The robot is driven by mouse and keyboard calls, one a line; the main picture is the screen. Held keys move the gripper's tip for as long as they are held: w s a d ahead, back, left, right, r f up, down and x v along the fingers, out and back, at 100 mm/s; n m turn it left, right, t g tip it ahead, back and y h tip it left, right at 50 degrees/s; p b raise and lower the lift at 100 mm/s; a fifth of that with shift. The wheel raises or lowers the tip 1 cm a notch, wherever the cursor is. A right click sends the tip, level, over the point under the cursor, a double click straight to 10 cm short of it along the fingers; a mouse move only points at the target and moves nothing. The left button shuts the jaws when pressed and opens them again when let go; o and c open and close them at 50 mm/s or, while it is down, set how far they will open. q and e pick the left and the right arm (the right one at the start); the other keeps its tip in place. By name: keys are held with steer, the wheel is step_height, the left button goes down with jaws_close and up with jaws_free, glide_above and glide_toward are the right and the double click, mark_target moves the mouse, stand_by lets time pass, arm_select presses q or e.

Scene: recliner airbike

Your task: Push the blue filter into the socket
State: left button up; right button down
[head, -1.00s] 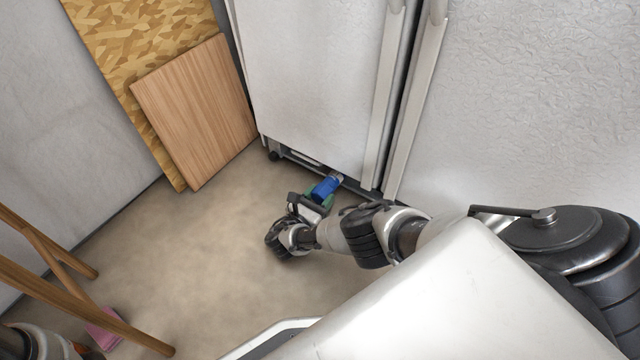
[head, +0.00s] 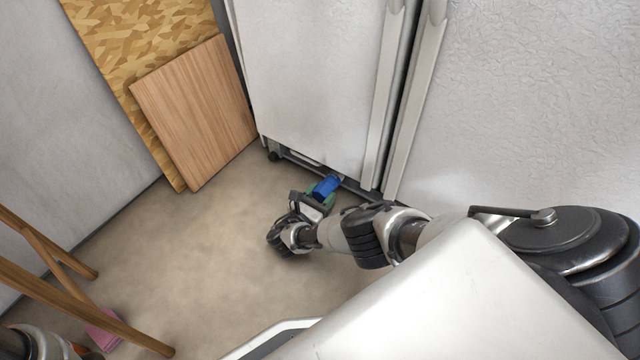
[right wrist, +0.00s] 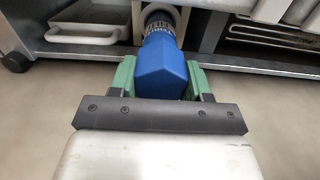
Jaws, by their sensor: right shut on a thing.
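The blue filter (head: 326,187) is low in front of the fridge's bottom edge in the head view. In the right wrist view the filter (right wrist: 162,68) lies between the green fingers of my right gripper (right wrist: 163,80), which is shut on it. Its grey ribbed far end meets the round, light-coloured socket (right wrist: 161,14) under the fridge. I cannot tell how deep it sits. My right gripper (head: 322,192) also shows in the head view, close to the floor. Part of my left arm shows at the bottom left of the head view; its gripper fingers are not visible.
The large white fridge (head: 310,80) stands over the socket, with a metal tray (right wrist: 88,32) beside it underneath and a caster (right wrist: 16,61) at left. A wooden board (head: 195,110) leans at the left. A wooden-legged piece of furniture (head: 75,290) stands at lower left. The middle floor is clear.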

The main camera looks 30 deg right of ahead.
mark_target(329, 185)
steer(key=shift+b+x, duration=0.45)
steer(key=shift+x, duration=1.7)
steer(key=shift+b+x, duration=0.85)
steer(key=shift+x, duration=1.55)
steer(key=shift+c, duration=2.2)
jaws_free()
steer(key=p+v, duration=0.4)
steer(key=v, duration=0.6)
steer(key=shift+s+a, duration=0.15)
steer(key=shift+a, duration=0.25)
